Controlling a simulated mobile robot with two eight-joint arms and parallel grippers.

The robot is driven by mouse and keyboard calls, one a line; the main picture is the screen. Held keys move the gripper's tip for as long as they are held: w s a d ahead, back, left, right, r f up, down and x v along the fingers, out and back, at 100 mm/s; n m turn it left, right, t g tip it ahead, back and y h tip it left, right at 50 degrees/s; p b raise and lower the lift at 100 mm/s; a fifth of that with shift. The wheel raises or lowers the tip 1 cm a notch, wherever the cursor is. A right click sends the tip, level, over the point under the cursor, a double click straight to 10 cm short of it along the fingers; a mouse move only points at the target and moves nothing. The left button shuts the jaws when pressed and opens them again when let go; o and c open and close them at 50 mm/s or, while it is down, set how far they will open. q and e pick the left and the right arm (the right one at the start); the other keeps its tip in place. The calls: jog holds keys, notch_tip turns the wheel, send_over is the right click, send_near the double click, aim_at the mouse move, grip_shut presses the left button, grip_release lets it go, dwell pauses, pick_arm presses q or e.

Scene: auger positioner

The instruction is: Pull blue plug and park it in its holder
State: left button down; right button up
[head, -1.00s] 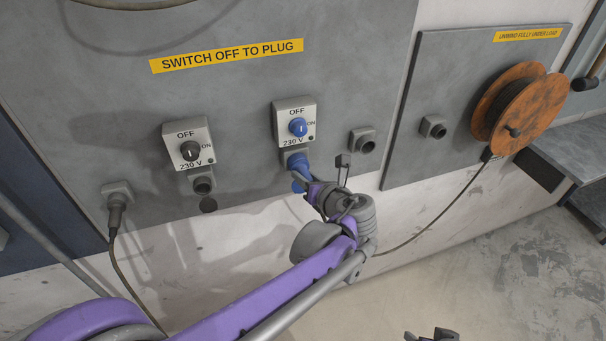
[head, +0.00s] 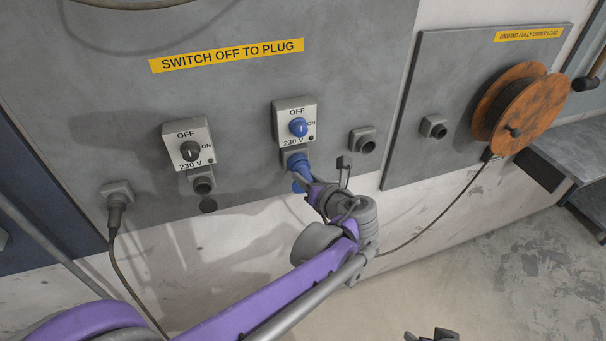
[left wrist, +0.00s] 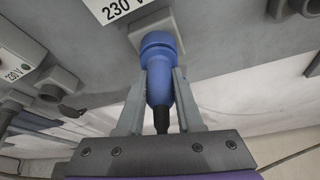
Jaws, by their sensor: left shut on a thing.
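The blue plug (head: 297,166) sits at the grey socket below the switch box with the blue knob (head: 298,127). In the left wrist view the blue plug (left wrist: 159,68) stands between both fingers, its collar up against the socket (left wrist: 150,29). My left gripper (head: 303,177) is shut on its body; it also shows in the left wrist view (left wrist: 160,100). The plug's black cable end (left wrist: 161,121) points back toward my gripper. The blue knob's pointer is too small to read. A small gripper part (head: 437,334) shows at the bottom edge; its jaws are unclear.
An empty-looking grey holder (head: 363,141) is right of the blue switch box. Another holder (head: 434,127) is on the right panel beside the orange cable reel (head: 518,108).

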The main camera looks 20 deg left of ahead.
pick_arm(q)
jog(key=shift+s+d, duration=0.5)
jog(key=shift+s, duration=0.2)
jog(key=shift+s+d, duration=0.15)
jog(key=shift+s, duration=0.05)
jog(key=shift+s+d, duration=0.6)
jog(key=shift+s, duration=0.35)
jog(key=shift+s+d, duration=0.1)
jog(key=w+d, duration=0.4)
jog(key=d, duration=0.5)
jog(key=w+d, duration=0.5)
jog(key=d, duration=0.3)
jog(key=shift+w+d, duration=0.3)
jog(key=shift+d, duration=0.05)
jog(key=shift+w+a, duration=0.1)
dwell(0.3)
